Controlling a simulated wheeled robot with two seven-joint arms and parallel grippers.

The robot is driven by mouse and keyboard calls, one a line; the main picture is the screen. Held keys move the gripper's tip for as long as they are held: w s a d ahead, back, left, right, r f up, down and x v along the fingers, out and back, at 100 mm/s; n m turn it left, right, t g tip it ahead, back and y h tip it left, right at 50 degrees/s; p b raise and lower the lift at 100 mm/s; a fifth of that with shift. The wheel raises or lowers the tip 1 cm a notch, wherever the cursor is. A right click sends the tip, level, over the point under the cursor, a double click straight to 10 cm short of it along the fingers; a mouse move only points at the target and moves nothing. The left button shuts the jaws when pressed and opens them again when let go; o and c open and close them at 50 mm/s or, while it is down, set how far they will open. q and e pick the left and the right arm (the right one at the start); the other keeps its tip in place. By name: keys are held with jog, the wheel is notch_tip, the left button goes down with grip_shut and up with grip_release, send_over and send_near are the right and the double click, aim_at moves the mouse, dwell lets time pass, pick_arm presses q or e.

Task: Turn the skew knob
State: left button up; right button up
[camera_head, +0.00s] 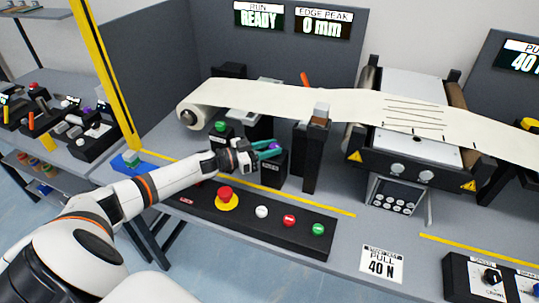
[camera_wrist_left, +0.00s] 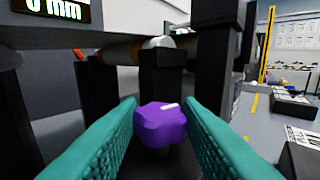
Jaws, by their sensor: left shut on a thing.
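The skew knob is a purple, lobed knob (camera_wrist_left: 160,126) with a short white mark on its upper right, in the middle of the left wrist view. In the head view a small bit of purple (camera_head: 276,148) shows at the fingertips, on top of a black box (camera_head: 274,170). My left gripper (camera_head: 268,151) has teal fingers, one on each side of the knob, and is shut on it. The fingers hide part of the knob's sides. My right gripper is not in view.
A cream web (camera_head: 270,98) runs above and behind the knob. A black post (camera_head: 312,160) stands just right of it. A button panel (camera_head: 255,222) with a red emergency button (camera_head: 226,196) lies in front, below my left arm. Displays (camera_head: 258,18) read READY and 0 mm.

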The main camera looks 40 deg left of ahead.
pick_arm(q)
jog(key=shift+w+m+g+h+b, duration=0.1)
jog(key=shift+m+g+h+b, duration=0.2)
jog(key=shift+h+b, duration=0.1)
jog(key=shift+r, duration=0.1)
jog(key=o, duration=1)
jog(key=shift+w, duration=0.1)
jog(key=shift+c, duration=0.2)
jog(key=b+v, duration=0.1)
jog(key=v, duration=0.6)
jog(key=shift+s+a, duration=0.15)
jog(key=shift+s, duration=0.05)
